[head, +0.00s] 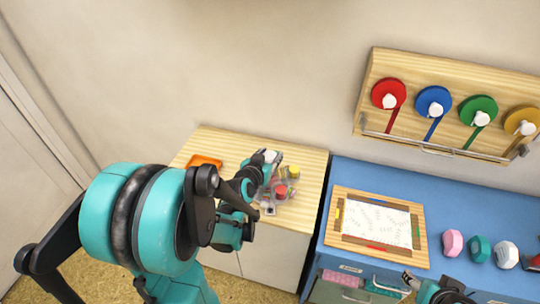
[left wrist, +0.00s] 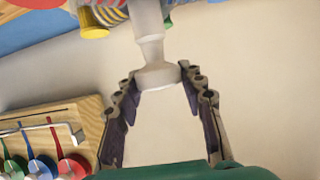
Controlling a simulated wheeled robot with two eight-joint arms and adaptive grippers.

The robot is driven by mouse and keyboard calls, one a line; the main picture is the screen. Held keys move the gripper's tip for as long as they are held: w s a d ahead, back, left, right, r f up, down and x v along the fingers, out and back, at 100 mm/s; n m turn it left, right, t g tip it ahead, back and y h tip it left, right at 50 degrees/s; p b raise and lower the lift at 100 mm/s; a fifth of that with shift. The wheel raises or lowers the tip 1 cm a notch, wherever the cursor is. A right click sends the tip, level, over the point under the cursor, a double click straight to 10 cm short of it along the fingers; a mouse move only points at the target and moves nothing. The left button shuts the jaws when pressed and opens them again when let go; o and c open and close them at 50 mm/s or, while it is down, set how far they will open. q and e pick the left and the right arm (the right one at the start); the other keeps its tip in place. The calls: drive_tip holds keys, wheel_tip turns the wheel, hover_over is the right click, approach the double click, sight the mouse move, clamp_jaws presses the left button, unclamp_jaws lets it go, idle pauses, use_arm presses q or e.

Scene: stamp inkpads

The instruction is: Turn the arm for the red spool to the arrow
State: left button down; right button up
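The red spool (head: 389,92) is a round disc with a white knob, on a wooden wall board (head: 440,75) at upper right in the head view. A red strip (head: 392,121) hangs from it toward a metal rod. The red spool also shows at lower left in the left wrist view (left wrist: 72,168). My left gripper (head: 272,158) is over the wooden cabinet, well left of and below the board. My right gripper (head: 408,278) is at the bottom edge, mostly cut off. I cannot make out an arrow by the spool.
Blue, green and yellow spools are right of the red one. The wooden cabinet (head: 225,143) bears an orange tray (head: 205,162) and red and yellow items. The blue cabinet (head: 455,190) bears a framed sheet (head: 372,222) and several faceted blocks. The wall before the board is clear.

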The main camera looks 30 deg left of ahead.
use_arm(q)
drive_tip(key=shift+f+h, duration=0.1)
drive_tip(key=shift+h, duration=0.2)
drive_tip(key=shift+m, duration=0.4)
drive_tip(key=m+h+b, duration=0.1)
drive_tip(key=m+h, duration=0.1)
drive_tip(key=h, duration=0.1)
drive_tip(key=shift+a, duration=0.15)
drive_tip(key=shift+m+h, duration=1.1)
drive_tip(key=c, duration=0.9)
unclamp_jaws()
drive_tip(key=v, duration=1.2)
drive_tip(key=shift+r, duration=0.25)
